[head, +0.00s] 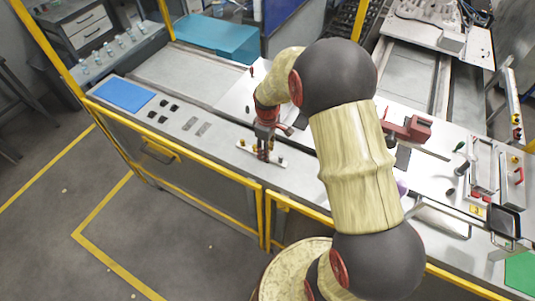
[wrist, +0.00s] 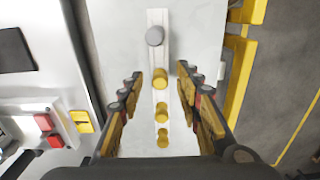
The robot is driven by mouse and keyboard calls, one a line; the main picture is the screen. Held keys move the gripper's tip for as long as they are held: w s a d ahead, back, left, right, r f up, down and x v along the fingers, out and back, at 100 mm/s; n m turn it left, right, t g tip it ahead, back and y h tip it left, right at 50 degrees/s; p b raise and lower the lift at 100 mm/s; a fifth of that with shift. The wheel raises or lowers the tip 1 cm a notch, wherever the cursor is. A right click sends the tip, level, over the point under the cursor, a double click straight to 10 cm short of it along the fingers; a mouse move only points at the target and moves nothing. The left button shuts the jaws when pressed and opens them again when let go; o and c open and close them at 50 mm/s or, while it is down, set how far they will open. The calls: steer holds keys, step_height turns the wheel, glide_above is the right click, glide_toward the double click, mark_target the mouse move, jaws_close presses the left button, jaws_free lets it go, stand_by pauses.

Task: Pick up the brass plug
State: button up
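A pale narrow strip (wrist: 152,100) holds a row of plugs on the bench. In the wrist view one grey plug (wrist: 155,36) stands at the top of the row. Below it are a brass-coloured plug (wrist: 160,77), a second one (wrist: 161,107) and a third one (wrist: 163,137). My gripper (wrist: 159,73) is open, with one finger on each side of the row. The upper brass-coloured plug shows between the fingertips, with gaps on both sides. In the head view my gripper (head: 264,154) is over the strip (head: 243,147) and hides its middle.
A blue mat (head: 124,95) and several small black pieces (head: 163,109) lie on the bench to the left. A red clamp-like fixture (head: 408,130) stands to the right. Yellow frame bars (head: 200,140) run along the bench's front edge. The bench left of the strip is mostly clear.

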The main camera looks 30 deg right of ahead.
steer(key=shift+c, duration=1.3)
jaws_close()
steer(key=shift+r, duration=0.1)
